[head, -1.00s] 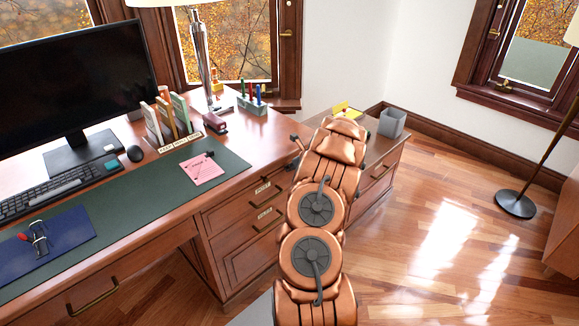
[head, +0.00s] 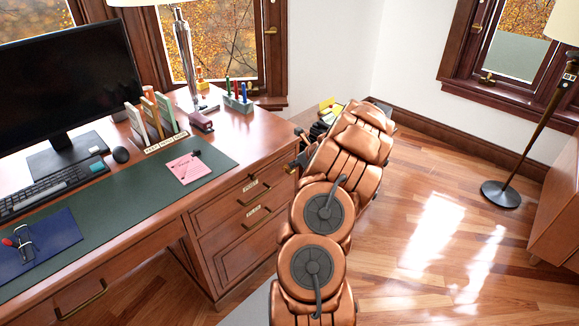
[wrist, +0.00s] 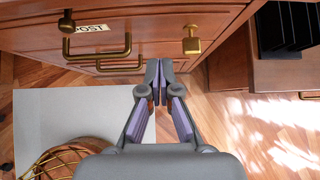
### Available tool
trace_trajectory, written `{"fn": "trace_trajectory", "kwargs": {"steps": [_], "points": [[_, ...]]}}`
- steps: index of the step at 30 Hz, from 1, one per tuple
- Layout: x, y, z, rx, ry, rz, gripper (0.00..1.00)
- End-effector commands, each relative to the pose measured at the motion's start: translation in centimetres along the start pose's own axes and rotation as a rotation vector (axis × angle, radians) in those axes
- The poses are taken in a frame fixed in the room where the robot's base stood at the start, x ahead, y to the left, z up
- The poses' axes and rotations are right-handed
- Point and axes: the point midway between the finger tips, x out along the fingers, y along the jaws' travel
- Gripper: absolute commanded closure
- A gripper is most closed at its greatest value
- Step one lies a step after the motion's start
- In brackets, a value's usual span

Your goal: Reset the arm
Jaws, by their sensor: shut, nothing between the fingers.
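My arm (head: 322,210) is copper-coloured and reaches forward from the bottom of the head view, to the right of the desk. My gripper (wrist: 160,65) shows in the wrist view with its two fingers together and nothing between them. It points toward the desk's drawer fronts, with the floor also below it in view. In the head view the gripper is mostly hidden behind my arm, and I cannot make out its fingers there.
The desk (head: 150,215) carries a monitor, keyboard, lamp and pink note (head: 187,168). Brass handles (wrist: 97,45) stick out from its drawers. A black rack (wrist: 285,28) stands on a low cabinet. A wire basket (wrist: 55,160) is at lower left. Open floor (head: 430,250) lies right.

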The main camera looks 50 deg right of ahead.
Motion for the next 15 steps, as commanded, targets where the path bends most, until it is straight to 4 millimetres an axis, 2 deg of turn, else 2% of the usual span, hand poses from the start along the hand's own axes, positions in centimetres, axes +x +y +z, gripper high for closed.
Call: {"fn": "trace_trajectory", "kwargs": {"steps": [6, 15], "points": [[-2.4, -0.1, -0.2, 0.002, 0.001, -0.001, 1.0], [-3.1, 0.0, -0.2, 0.003, 0.002, 0.0, 1.0]]}}
